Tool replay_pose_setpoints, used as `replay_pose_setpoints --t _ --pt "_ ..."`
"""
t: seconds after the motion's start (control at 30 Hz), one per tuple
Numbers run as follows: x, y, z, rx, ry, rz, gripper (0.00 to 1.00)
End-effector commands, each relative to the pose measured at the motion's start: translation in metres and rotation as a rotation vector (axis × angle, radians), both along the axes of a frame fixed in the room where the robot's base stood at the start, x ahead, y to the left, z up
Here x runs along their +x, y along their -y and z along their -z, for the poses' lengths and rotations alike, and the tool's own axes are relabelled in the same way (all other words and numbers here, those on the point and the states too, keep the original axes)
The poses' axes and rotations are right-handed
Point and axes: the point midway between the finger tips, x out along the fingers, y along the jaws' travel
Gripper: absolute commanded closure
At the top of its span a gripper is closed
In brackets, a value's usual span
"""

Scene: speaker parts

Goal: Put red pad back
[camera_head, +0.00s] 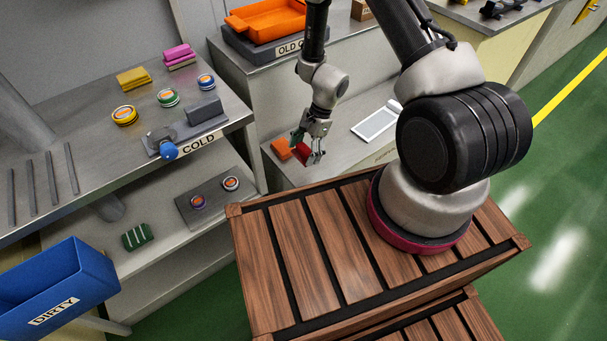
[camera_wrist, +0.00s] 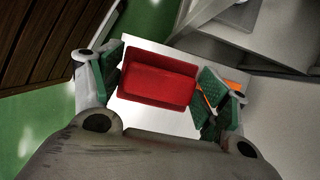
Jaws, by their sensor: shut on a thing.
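The red pad (camera_head: 304,151) is between the fingers of my gripper (camera_head: 313,150), above the lower grey counter in the head view. In the wrist view the red pad (camera_wrist: 158,78) fills the space between the green-lined fingertips, and my gripper is shut on it. An orange pad (camera_head: 281,149) lies on the counter just left of the gripper. A bit of orange (camera_wrist: 231,85) shows behind the right finger in the wrist view. I cannot tell whether the red pad touches the counter.
Yellow pads (camera_head: 133,79) and pink pads (camera_head: 178,56) lie on the left bench, near several round pucks and the COLD fixture. A white-framed panel (camera_head: 377,121) lies right of the gripper. An orange tray (camera_head: 268,20) stands behind. A blue DIRTY bin (camera_head: 60,275) is at lower left.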

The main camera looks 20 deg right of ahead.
Motion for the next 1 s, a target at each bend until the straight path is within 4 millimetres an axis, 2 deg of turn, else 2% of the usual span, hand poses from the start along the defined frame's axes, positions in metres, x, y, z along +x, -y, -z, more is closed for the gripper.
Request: replay_pose_setpoints --t 0.2,0.47,0.6,1.0 --pt "-0.001 0.001 0.040 0.000 -0.004 0.001 0.47" --pt "-0.001 0.000 0.066 0.000 -0.002 0.000 0.47" --pt "-0.001 0.000 0.088 0.000 -0.004 0.001 0.47" --pt "-0.001 0.000 0.096 -0.001 -0.002 -0.001 0.47"
